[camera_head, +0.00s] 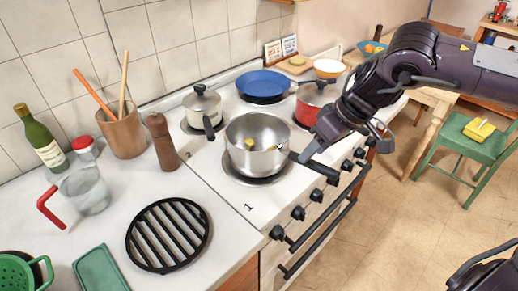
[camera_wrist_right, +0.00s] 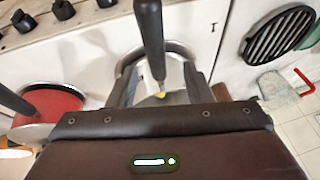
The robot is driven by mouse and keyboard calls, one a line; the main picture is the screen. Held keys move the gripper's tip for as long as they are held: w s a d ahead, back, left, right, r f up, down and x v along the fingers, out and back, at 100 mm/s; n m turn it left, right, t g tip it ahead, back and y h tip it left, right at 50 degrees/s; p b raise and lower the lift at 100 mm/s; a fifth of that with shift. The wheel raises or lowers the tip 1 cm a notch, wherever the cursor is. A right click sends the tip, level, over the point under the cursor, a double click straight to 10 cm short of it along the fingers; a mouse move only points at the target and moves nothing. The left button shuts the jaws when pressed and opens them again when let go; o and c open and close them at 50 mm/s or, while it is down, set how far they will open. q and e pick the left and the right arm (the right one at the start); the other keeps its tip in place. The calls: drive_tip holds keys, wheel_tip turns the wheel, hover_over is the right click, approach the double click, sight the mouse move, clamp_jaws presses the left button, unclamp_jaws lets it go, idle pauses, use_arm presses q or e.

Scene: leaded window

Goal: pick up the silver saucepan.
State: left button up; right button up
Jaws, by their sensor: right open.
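The silver saucepan (camera_head: 258,132) stands upright on the front burner of the stove, with a small yellow piece inside. Its black handle (camera_head: 318,168) points to the right and toward the stove's front edge. My right gripper (camera_head: 302,153) is open at the handle, close to the pan's rim. In the right wrist view the dark handle (camera_wrist_right: 149,30) runs between the two spread fingers (camera_wrist_right: 160,88), with a gap on each side. The pan's silver rim (camera_wrist_right: 178,47) shows behind them, partly hidden by the gripper.
A red pot (camera_head: 312,100) stands close behind my right gripper. A lidded cream pot (camera_head: 202,106) and a blue pan (camera_head: 262,84) occupy the other burners. A pepper mill (camera_head: 161,141) and a black trivet (camera_head: 168,235) are on the left counter. Knobs (camera_head: 298,213) line the stove front.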

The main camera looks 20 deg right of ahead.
sight(281, 156)
drive_tip(key=shift+f, duration=0.6)
drive_tip(key=x, duration=0.3)
drive_tip(key=shift+w+f+p, duration=0.1)
drive_tip(key=shift+w+p, duration=0.1)
drive_tip(key=shift+p, duration=0.2)
drive_tip(key=shift+w+a+f, duration=0.1)
drive_tip(key=shift+w+f, duration=0.1)
drive_tip(key=shift+f, duration=0.3)
use_arm(q)
drive_tip(key=shift+d+r, duration=0.3)
drive_tip(key=shift+r, duration=0.15)
use_arm(e)
drive_tip(key=c, duration=1)
use_arm(q)
drive_tip(key=shift+s, duration=0.25)
use_arm(e)
drive_tip(key=shift+w+r, duration=0.1)
clamp_jaws()
